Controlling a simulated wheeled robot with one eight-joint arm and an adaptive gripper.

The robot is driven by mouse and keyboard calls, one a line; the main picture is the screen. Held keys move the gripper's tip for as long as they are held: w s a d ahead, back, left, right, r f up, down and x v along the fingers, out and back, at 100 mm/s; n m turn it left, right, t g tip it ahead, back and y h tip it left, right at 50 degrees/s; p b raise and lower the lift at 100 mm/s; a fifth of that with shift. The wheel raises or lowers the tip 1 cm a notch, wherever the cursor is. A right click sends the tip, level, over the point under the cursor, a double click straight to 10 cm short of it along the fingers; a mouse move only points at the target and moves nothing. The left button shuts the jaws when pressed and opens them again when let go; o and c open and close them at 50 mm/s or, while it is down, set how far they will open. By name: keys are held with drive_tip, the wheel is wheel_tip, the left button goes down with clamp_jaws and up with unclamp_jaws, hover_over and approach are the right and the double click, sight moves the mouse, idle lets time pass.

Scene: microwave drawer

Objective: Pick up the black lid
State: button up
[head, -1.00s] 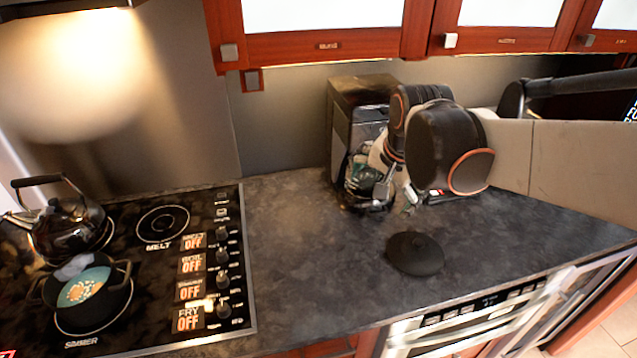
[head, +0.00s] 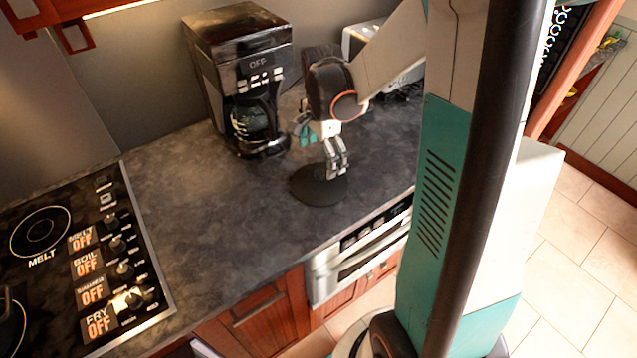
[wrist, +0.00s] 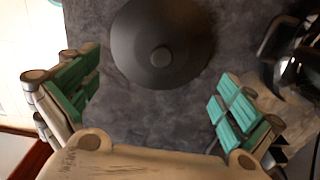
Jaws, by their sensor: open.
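The black lid (head: 314,190) is a round dark disc lying flat on the grey countertop in the head view. In the wrist view the lid (wrist: 140,55) shows from above with a small round knob at its middle, ahead of and between the fingers. My gripper (head: 337,174) points down over the lid's right part in the head view. My gripper (wrist: 155,100) shows in the wrist view with its green-padded fingers spread wide and nothing between them. Whether a fingertip touches the lid cannot be told.
A black coffee maker (head: 250,80) stands behind and left of the lid; its edge shows at right in the wrist view. The stove (head: 75,260) is at the left. The counter (head: 215,215) between stove and lid is clear. The counter's front edge is near the lid.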

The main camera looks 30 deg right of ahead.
sight(320, 173)
drive_tip(key=shift+w+a+f+b, duration=0.1)
drive_tip(key=shift+f+b, duration=0.5)
drive_tip(key=shift+f, duration=1.05)
drive_tip(key=shift+a+f+b, duration=0.1)
drive_tip(key=shift+f+b, duration=0.45)
drive_tip(key=shift+f, duration=1.05)
drive_tip(key=shift+r, duration=0.1)
drive_tip(key=c, duration=1.6)
drive_tip(key=shift+s, duration=0.2)
drive_tip(key=c, duration=0.4)
